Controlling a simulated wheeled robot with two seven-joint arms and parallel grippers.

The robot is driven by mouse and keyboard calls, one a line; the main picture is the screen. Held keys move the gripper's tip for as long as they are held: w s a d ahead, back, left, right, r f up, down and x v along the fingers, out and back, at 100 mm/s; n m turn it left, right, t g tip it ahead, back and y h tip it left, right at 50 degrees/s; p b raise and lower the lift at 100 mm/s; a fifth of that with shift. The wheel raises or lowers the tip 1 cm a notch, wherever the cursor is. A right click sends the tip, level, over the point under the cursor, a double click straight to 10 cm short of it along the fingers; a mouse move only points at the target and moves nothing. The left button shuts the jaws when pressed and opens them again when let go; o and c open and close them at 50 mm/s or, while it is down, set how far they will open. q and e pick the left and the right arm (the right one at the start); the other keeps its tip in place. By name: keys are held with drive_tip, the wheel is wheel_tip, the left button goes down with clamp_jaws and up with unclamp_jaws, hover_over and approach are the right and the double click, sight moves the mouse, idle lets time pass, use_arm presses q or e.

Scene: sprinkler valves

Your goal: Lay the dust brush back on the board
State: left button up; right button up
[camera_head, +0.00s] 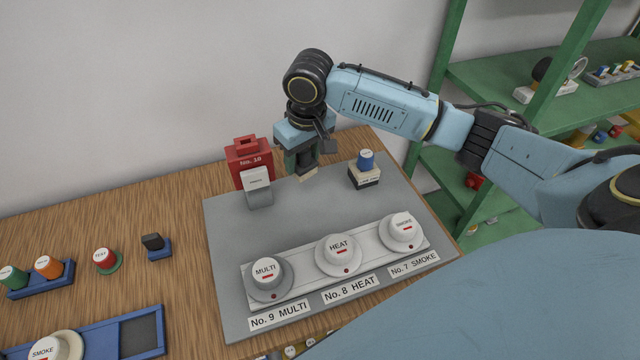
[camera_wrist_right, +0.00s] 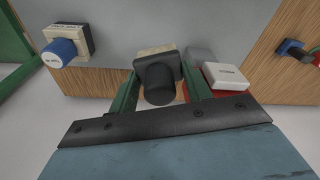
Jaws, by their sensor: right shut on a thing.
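My right gripper (camera_head: 301,160) is over the back part of the grey board (camera_head: 300,219), shut on the dust brush (camera_head: 308,174). In the right wrist view the brush (camera_wrist_right: 158,84) shows between the two green fingers of the gripper (camera_wrist_right: 162,88), with a dark round handle and a beige-edged block. The brush is at or just above the board (camera_wrist_right: 145,22); I cannot tell whether it touches. Most of it is hidden by the fingers in the head view. My left gripper is not in view.
A red No. 10 box (camera_head: 249,160) with a white-topped block (camera_head: 257,187) stands left of the gripper. A blue-capped block (camera_head: 365,168) stands to its right. In front is a rail with MULTI (camera_head: 267,275), HEAT (camera_head: 338,253) and SMOKE (camera_head: 402,229) heads.

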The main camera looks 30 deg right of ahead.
drive_tip(key=d+f, duration=0.1)
drive_tip(key=d, duration=0.1)
drive_tip(key=shift+w+d+f+p, duration=0.1)
drive_tip(key=shift+d+f+p, duration=0.2)
drive_tip(key=shift+f, duration=0.1)
wheel_tip(320, 180, down, 6)
drive_tip(key=shift+w+d+r+b, duration=0.1)
drive_tip(key=shift+r+b, duration=0.1)
drive_tip(key=shift+b, duration=0.1)
drive_tip(key=shift+f, duration=0.25)
wheel_tip(320, 180, down, 3)
drive_tip(key=shift+f, duration=0.25)
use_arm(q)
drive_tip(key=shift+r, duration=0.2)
use_arm(e)
drive_tip(key=o, duration=1)
drive_tip(key=shift+f, duration=0.15)
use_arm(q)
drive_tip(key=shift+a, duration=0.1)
